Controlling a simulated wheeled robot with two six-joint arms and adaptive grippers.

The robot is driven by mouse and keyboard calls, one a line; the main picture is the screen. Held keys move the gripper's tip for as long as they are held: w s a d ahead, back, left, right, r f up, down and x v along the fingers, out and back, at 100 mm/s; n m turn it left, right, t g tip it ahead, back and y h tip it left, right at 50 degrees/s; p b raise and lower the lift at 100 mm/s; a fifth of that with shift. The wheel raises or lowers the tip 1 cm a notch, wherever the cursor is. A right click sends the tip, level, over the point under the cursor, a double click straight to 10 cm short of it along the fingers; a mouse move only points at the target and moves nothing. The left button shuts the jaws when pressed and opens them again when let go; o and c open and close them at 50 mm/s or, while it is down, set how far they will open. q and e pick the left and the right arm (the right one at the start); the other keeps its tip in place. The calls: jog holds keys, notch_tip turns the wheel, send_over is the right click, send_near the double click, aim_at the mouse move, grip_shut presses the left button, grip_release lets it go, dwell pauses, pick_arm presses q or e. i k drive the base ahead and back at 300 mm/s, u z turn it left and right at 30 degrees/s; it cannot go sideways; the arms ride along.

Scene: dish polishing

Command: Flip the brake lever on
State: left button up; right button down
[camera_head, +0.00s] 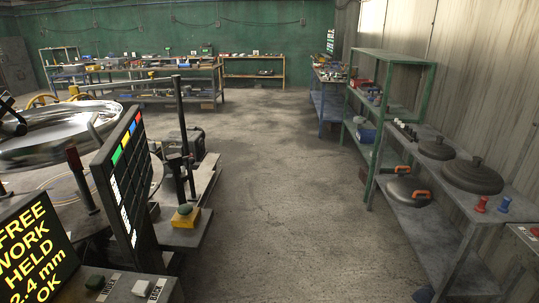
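A short dark lever with a dull red grip (75,157) stands tilted beside the machine, just left of the black button panel. A taller black upright post with a jointed black part (180,165) stands right of the panel. I cannot tell for certain which of these is the brake lever, and no label for it is readable. Neither of my grippers can be made out; a black part at the left edge by the dish is too cut off to identify.
A display (35,250) reads FREE, WORK, HELD, 2.4 mm, OK. Shelves with lidded pans (472,178) line the right wall. The middle floor is clear.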

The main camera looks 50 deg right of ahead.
aim_at(191, 161)
jog(key=z, duration=2.3)
jog(key=i, duration=1.55)
jog(key=u, duration=0.8)
jog(key=i, duration=1.7)
jog(key=u, duration=0.05)
